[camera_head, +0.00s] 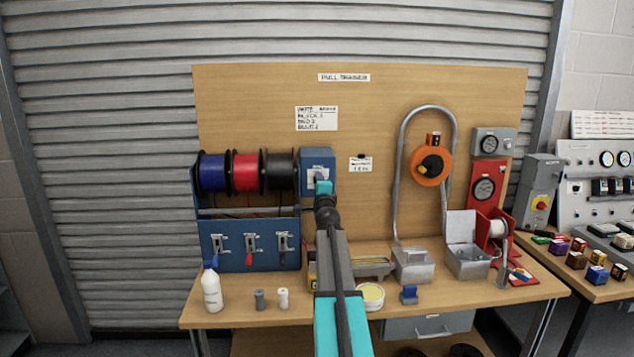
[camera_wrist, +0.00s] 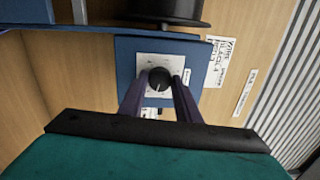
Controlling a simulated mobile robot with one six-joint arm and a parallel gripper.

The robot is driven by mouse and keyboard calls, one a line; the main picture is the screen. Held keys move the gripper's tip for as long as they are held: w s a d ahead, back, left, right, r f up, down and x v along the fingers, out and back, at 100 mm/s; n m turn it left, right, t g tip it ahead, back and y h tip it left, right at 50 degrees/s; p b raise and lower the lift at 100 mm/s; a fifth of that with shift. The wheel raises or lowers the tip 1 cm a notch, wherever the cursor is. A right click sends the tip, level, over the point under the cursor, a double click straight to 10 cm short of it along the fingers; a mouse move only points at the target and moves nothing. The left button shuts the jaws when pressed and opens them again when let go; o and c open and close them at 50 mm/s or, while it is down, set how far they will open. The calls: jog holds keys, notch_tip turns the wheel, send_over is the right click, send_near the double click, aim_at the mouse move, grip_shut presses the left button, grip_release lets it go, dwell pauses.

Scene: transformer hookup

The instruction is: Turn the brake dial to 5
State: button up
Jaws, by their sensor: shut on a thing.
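The brake dial (camera_wrist: 161,79) is a black round knob with a white pointer line, on a white scale plate (camera_wrist: 144,66) fixed to a blue box. In the wrist view my gripper (camera_wrist: 160,88) has one finger on each side of the knob, closed on it. The pointer mark faces the lower part of the plate; the numbers are too small to read. In the head view my gripper (camera_head: 323,188) is at the front of the blue box (camera_head: 317,158), and my arm hides the dial there.
Blue (camera_head: 212,172), red (camera_head: 244,171) and black (camera_head: 280,170) wire reels stand left of the box. A note card (camera_head: 316,118) hangs above. An orange reel (camera_head: 430,166) and a bent grey conduit (camera_head: 398,150) are to the right. A white bottle (camera_head: 212,290) and small parts stand on the bench.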

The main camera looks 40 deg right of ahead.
jog(key=m+p, duration=0.1)
jog(key=m, duration=0.3)
jog(key=shift+w+r+h+p, duration=0.15)
jog(key=shift+r+h+p, duration=0.15)
jog(key=shift+r+p, duration=0.1)
jog(key=shift+m, duration=0.3)
jog(key=o, duration=1)
jog(key=shift+f, duration=0.1)
jog(key=shift+o, duration=0.3)
jog(key=shift+f, duration=0.1)
jog(key=shift+f, duration=0.1)
jog(key=r+v, duration=0.1)
jog(key=v, duration=1.2)
jog(key=shift+s+a+f, duration=0.25)
jog(key=shift+a+f, duration=0.05)
